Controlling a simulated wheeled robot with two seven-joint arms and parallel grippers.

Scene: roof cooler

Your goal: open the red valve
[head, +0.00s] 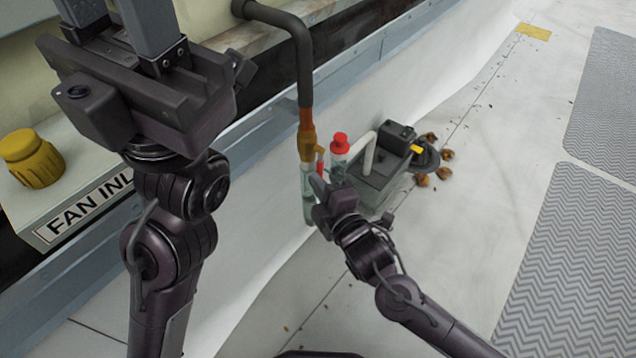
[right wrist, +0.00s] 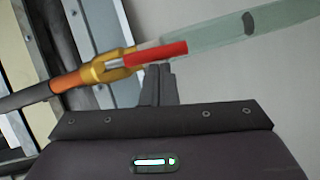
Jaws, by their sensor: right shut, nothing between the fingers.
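The red valve handle (right wrist: 155,54) sits on a brass valve body (right wrist: 108,69) in the right wrist view, lying roughly along the pipe. In the head view the brass valve (head: 306,144) is on the vertical drain pipe, with the red handle (head: 320,166) on its right side. A clear tube (right wrist: 225,38) continues below the valve. My right gripper (head: 322,188) is shut and empty. Its fingertips (right wrist: 159,70) are right by the handle; I cannot tell whether they touch it. My left gripper (head: 115,15) is raised at the upper left, fingers apart, tips near the frame edge.
A red-capped bottle (head: 340,144) and a grey pump box (head: 381,182) stand just right of the pipe. Several brown leaf-like bits (head: 443,173) lie beyond. A yellow knob (head: 31,158) sits on the "FAN INL" ledge at left. Open white roof and grey walkway mats (head: 570,270) lie to the right.

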